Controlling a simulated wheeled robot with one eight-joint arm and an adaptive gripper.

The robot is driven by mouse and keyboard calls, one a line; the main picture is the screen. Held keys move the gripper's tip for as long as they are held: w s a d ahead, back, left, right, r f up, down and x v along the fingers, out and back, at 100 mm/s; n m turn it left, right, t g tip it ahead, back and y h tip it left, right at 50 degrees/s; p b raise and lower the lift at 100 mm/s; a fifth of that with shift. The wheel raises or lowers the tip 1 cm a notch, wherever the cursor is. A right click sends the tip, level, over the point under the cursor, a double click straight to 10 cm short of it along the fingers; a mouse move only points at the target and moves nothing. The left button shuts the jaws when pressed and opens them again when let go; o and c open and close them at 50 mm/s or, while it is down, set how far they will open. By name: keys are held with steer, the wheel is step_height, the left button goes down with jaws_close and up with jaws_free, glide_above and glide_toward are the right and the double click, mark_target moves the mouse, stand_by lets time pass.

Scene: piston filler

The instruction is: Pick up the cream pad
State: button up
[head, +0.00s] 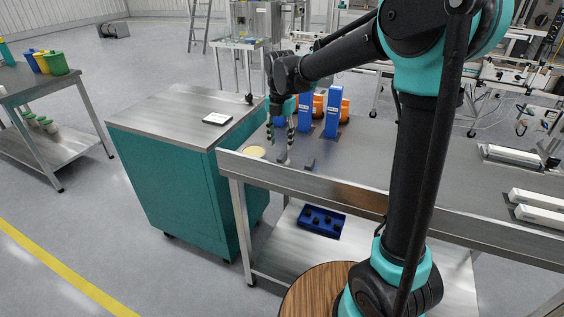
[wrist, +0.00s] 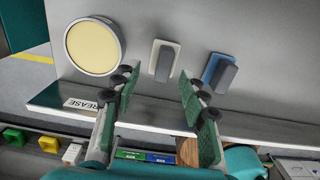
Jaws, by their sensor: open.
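The cream pad (wrist: 157,72) has a pale rectangular base with a grey block-shaped grip on top. It lies on the metal bench, and in the head view it shows small and pale (head: 284,157) below the fingers. My gripper (head: 281,143) is open and points down at the bench. In the wrist view the two green fingers (wrist: 158,85) are apart, with the cream pad lying beyond the gap between their tips. Nothing is held. I cannot tell the exact height of the fingertips above the pad.
A blue pad (wrist: 215,70) with a grey grip lies right of the cream pad. A round tin with a cream-coloured top (wrist: 93,46) stands to its left. A "GREASE" label (wrist: 82,103) is near the bench edge. Blue upright stands (head: 333,110) are close behind my gripper.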

mark_target(282, 155)
steer(key=shift+s+d+f, duration=0.15)
steer(key=shift+f, duration=1.4)
steer(key=shift+s+d+f, duration=0.1)
steer(key=shift+s+f, duration=0.05)
steer(key=shift+f, duration=1.35)
jaws_close()
